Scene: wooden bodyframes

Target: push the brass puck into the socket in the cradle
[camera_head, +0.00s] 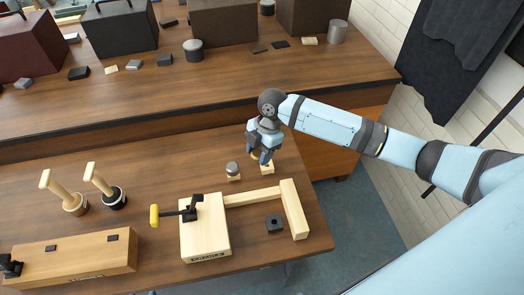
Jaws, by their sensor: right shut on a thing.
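The cradle (220,243) is a pale wooden block with a dark label on its front edge, near the middle front of the table. A black clamp (190,210) with a yellow handle (154,216) sits on top of it, and I cannot make out the socket. My right gripper (262,157) points down behind the cradle, to its right. It is shut on a small brass-coloured piece (255,155), apparently the brass puck, mostly hidden by the fingers. A small pale block (267,169) is just below the fingers; I cannot tell whether they touch. My left gripper is not in view.
A grey-topped piece (232,169) stands left of the gripper. Two wooden-handled tools (100,180) and a long wooden box (75,264) are left. Dark cases (122,27) stand behind.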

